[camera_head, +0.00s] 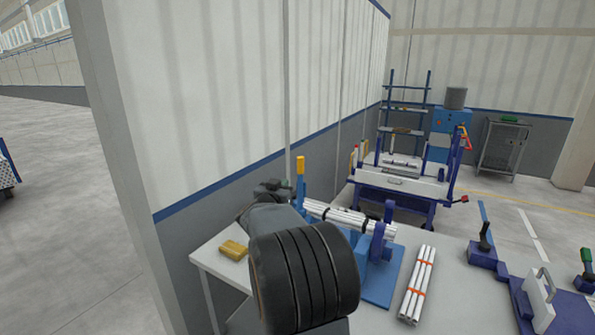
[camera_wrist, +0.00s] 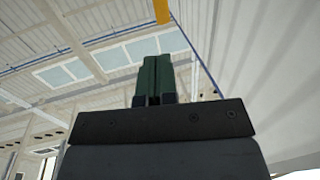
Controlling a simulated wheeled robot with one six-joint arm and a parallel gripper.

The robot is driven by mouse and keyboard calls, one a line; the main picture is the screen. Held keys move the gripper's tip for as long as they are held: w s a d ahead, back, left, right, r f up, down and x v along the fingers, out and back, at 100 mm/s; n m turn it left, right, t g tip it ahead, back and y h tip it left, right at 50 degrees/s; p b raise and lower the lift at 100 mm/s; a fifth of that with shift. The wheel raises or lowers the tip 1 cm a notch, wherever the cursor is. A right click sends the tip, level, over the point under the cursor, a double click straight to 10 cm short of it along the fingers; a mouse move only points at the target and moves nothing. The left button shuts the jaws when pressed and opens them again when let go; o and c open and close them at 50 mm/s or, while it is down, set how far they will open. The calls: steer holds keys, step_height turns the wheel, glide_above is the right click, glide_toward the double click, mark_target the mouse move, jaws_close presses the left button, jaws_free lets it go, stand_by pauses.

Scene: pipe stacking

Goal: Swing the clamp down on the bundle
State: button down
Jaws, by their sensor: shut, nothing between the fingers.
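A bundle of white pipes with dark bands (camera_head: 345,219) lies in a blue fixture (camera_head: 380,288) on the table. The clamp (camera_head: 301,178) stands upright at the bundle's left end, a blue lever with a yellow handle. The yellow handle also shows at the top of the wrist view (camera_wrist: 161,11), beyond the fingertips. My gripper (camera_head: 287,184) is just left of the lever, partly hidden behind my arm. In the wrist view its green fingers (camera_wrist: 153,78) are together with nothing between them. I cannot tell whether they touch the lever. My arm hides part of the fixture.
A yellow block (camera_head: 233,250) lies at the table's left end. Purple fixtures (camera_head: 484,255) stand further right. A wall runs behind the table, and a blue cart (camera_head: 400,185) stands beyond.

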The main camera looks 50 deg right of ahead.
mark_target(300, 167)
steer(key=p+x, duration=0.3)
steer(key=x, duration=0.8)
steer(key=shift+w+d, duration=0.2)
steer(key=shift+d, duration=0.15)
steer(key=shift+p+x, duration=0.45)
steer(key=shift+x, duration=0.55)
